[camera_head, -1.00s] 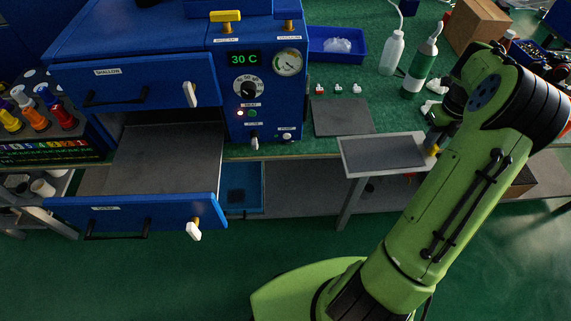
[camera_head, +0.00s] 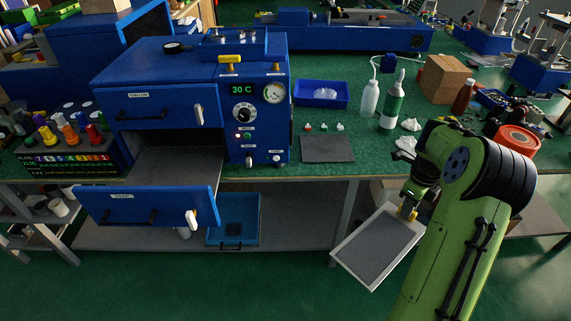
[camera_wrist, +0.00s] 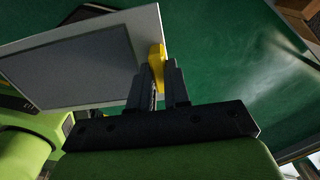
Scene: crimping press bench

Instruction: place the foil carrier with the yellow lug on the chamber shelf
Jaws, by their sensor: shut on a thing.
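The foil carrier (camera_head: 378,246) is a flat grey plate with a pale rim. It hangs in front of the bench, tilted, off any surface. Its yellow lug (camera_head: 407,211) is at its upper right corner. My gripper (camera_wrist: 165,78) is shut on the yellow lug, and the carrier (camera_wrist: 75,65) extends to the upper left in the wrist view. The blue chamber oven (camera_head: 255,105) stands on the bench at left. Its lower drawer front (camera_head: 150,207) is pulled out, with a grey shelf surface (camera_head: 170,172) behind it. The upper drawer (camera_head: 160,106) is shut.
A grey mat (camera_head: 327,149) lies on the green bench right of the oven. The floor in front is clear.

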